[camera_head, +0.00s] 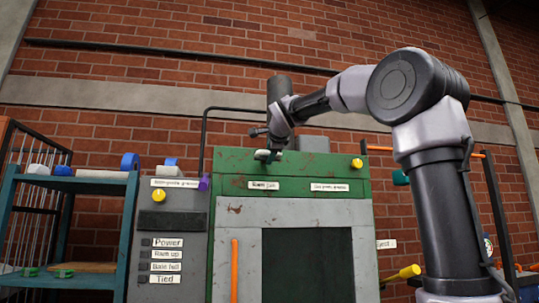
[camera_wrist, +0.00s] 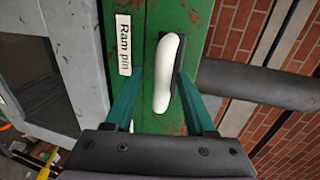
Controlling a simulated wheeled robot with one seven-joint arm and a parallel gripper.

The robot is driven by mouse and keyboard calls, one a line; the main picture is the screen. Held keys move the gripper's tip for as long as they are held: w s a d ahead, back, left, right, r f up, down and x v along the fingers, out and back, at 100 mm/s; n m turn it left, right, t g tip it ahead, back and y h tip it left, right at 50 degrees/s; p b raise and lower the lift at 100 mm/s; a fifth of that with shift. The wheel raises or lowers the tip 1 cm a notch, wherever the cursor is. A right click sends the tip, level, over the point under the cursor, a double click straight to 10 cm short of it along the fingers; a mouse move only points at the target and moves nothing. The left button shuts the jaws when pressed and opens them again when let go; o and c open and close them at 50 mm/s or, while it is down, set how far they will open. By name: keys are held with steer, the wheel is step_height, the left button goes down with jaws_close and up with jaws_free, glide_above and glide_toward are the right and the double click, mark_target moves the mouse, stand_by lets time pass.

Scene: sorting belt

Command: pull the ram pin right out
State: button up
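The ram pin's white rounded handle (camera_wrist: 166,72) stands out from the green top beam of the machine, beside a label reading "Ram pin" (camera_wrist: 124,45). In the head view that label (camera_head: 264,185) sits on the green beam, just below my gripper (camera_head: 267,154). In the wrist view my gripper's two green fingers (camera_wrist: 160,78) are apart, one on each side of the handle. A gap shows between the left finger and the handle. The right finger is very close to it, and I cannot tell whether they touch. The pin's shaft is hidden.
A grey control panel (camera_head: 167,230) with a yellow knob and status labels stands left of the press. An orange bar (camera_head: 234,270) stands upright on the press front. A dark cylinder (camera_head: 279,90) rises behind the beam. A blue shelf (camera_head: 100,185) is at the left.

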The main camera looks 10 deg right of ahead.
steer(key=v, duration=1)
steer(key=shift+s, duration=0.4)
steer(key=s+d+f+n+g, duration=0.2)
steer(key=s+f+n, duration=0.2)
steer(key=f, duration=0.9)
steer(key=s+d+f+n+g+y, duration=0.1)
steer(key=s+f+n+g, duration=0.2)
steer(key=s+f, duration=0.8)
steer(key=s+d+f+n+g+y, duration=0.1)
steer(key=s+f+n, duration=0.6)
steer(key=f, duration=0.8)
steer(key=shift+s+d+f+g, duration=0.2)
steer(key=shift+s+d+g, duration=0.5)
steer(key=shift+g, duration=0.4)
steer(key=shift+w+d, duration=0.1)
steer(key=shift+d, duration=0.05)
steer(key=shift+c, duration=0.3)
